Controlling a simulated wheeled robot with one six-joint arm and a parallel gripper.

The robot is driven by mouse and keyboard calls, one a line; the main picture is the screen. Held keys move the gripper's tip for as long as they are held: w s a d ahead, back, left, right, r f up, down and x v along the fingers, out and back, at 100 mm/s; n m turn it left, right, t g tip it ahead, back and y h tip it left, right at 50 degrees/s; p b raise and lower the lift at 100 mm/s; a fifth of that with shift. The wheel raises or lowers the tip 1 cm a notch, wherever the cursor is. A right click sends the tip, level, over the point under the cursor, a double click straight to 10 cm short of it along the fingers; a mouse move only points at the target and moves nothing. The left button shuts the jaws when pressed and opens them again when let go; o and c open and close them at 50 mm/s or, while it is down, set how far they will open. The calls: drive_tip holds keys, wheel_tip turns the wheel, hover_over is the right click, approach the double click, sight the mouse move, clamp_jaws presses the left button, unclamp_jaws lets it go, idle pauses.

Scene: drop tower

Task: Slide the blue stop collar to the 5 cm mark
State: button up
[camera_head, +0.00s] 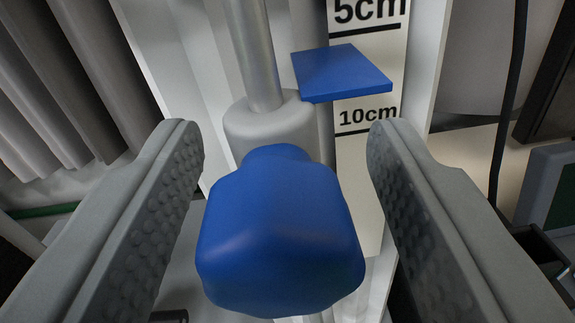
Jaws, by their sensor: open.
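The blue stop collar has a large blue knob (280,235) facing me and a grey ring (268,125) around a vertical metal rod (255,55). A flat blue pointer plate (341,72) sticks out to the right, in front of the white scale (368,170). The plate shows between the 5cm mark (365,30) above and the 10cm mark (366,132) below. My gripper (285,140) is open, with one grey padded finger on each side of the knob. Gaps show between the knob and both fingers. The lower rod is hidden behind the knob.
White upright panels (430,60) flank the rod and scale. Grey curtain-like folds (70,80) stand at the left. A black cable (508,110) hangs at the right, near a green-faced panel (562,190).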

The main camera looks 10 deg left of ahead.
drive_tip(key=s, duration=1.7)
drive_tip(key=shift+s+a, duration=0.15)
drive_tip(key=shift+r, duration=0.1)
drive_tip(key=s+a+r+h, duration=0.2)
drive_tip(key=s+a+r, duration=0.6)
drive_tip(key=s+a, duration=0.45)
drive_tip(key=s+a+f+n+y, duration=0.1)
drive_tip(key=s+a, duration=0.5)
drive_tip(key=s, duration=0.3)
drive_tip(key=s+a+f+n+y, duration=0.1)
drive_tip(key=s+a, duration=0.5)
drive_tip(key=s, duration=0.4)
drive_tip(key=shift+s+g, duration=0.15)
drive_tip(key=shift+g, duration=0.15)
